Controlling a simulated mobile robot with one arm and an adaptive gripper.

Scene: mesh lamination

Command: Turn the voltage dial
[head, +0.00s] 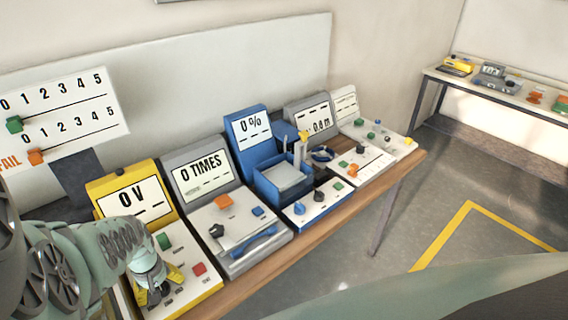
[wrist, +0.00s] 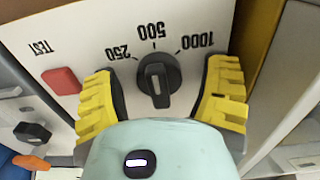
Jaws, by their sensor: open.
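The voltage dial (wrist: 158,80) is a black knob on a white panel, with the labels 250, 500 and 1000 upside down around it in the wrist view. A short white mark shows on its face, roughly in line with the 500 tick. My gripper (wrist: 160,98) is open, with one yellow ribbed finger on each side of the dial and a visible gap to both. In the head view my gripper (head: 159,283) is over the front of the yellow tester (head: 107,182), whose screen reads 0 V, and hides the dial there.
A red TEST button (wrist: 61,80) lies beside the left finger in the wrist view. A green button (head: 164,241) is on the same panel. A grey device reading 0 TIMES (head: 200,174) stands to the right, with a blue device (head: 250,128) beyond it on the wooden bench.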

